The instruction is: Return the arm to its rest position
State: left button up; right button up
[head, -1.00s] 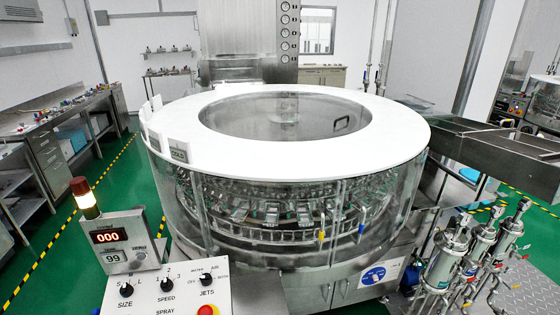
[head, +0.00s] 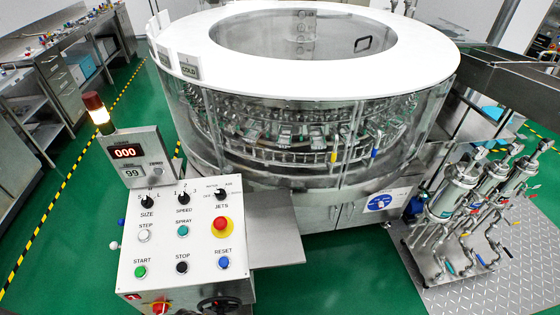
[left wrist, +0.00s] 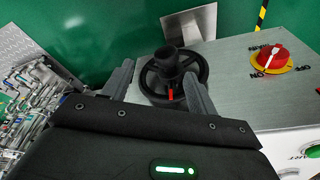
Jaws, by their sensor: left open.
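My left gripper (left wrist: 158,70) shows in the left wrist view with its two fingers apart and nothing held between them. A black handwheel (left wrist: 150,78) with a knob and a red mark lies just beyond the fingertips. Whether a finger touches it cannot be told. In the head view the handwheel (head: 222,304) is at the bottom edge, on the front of the control box (head: 135,265). Neither gripper shows in the head view, and my right gripper is in no frame.
A red switch on a yellow plate (left wrist: 283,57) sits beside the handwheel. The round washer (head: 200,75) with a white top stands behind the control box. Pumps and pipes (head: 455,205) stand on a metal plate at right. Green floor is open at left.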

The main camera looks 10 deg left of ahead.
pick_arm(q)
jog(key=s+f+g+b, duration=0.1)
jog(key=s+f, duration=0.2)
jog(key=f, duration=0.6)
jog(key=s+f+b, duration=0.1)
jog(key=s+f, duration=0.2)
jog(key=f, duration=0.5)
jog(key=s+a+f+b, duration=0.1)
jog(key=s+a+f, duration=0.2)
jog(key=s+f, duration=0.8)
jog(key=shift+s+a+f+g+b, duration=0.2)
jog(key=shift+s+f+g+b, duration=0.15)
jog(key=shift+s, duration=0.75)
